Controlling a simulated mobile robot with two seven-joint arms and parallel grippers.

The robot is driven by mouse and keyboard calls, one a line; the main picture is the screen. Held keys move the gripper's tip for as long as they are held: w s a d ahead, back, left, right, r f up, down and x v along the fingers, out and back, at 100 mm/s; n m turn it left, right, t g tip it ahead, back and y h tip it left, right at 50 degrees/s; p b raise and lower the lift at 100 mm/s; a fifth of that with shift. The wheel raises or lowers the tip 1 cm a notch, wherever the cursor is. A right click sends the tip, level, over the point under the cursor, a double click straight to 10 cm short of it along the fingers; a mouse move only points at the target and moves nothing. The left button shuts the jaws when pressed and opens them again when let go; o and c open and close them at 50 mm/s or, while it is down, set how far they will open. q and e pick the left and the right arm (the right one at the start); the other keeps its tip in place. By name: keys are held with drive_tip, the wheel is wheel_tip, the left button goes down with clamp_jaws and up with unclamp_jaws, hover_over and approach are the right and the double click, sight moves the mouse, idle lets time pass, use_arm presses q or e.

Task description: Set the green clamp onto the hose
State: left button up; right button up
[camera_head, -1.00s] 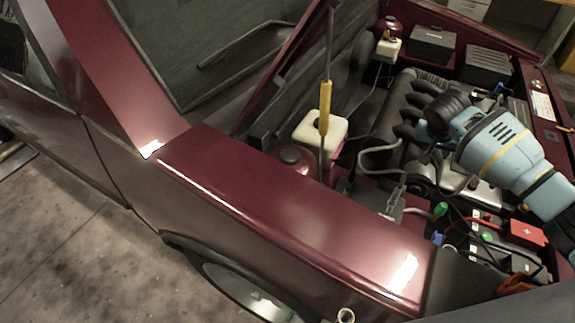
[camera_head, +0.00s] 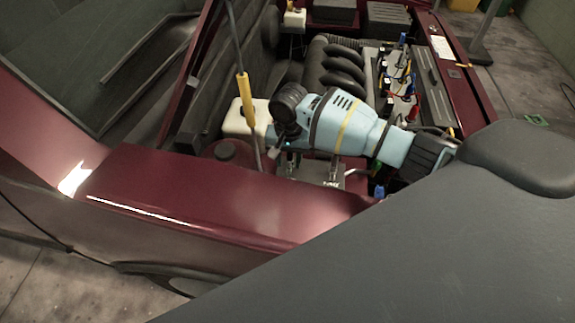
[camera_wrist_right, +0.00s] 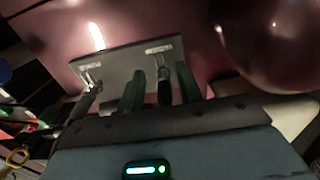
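My right gripper (camera_wrist_right: 160,70) shows in the right wrist view with two dark greenish fingers apart. A dark upright piece (camera_wrist_right: 164,88), perhaps a hose end, stands between them, with a gap on each side. Beyond is a grey bracket plate (camera_wrist_right: 125,62) with two metal fittings. In the head view the light blue right wrist reaches over the engine bay, and its gripper (camera_head: 272,142) is near the white reservoir, above the bracket fittings (camera_head: 332,176). My left gripper is out of view.
The dark red fender (camera_head: 215,195) borders the bay. A yellow-sleeved hood strut (camera_head: 246,105) stands close to the gripper. The white reservoir (camera_head: 240,122), black ribbed engine part (camera_head: 335,70) and a rack of coloured items (camera_head: 398,80) surround the wrist.

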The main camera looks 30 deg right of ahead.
sight(288, 171)
drive_tip(key=shift+f, duration=1.65)
clamp_jaws()
drive_tip(key=shift+w, duration=0.1)
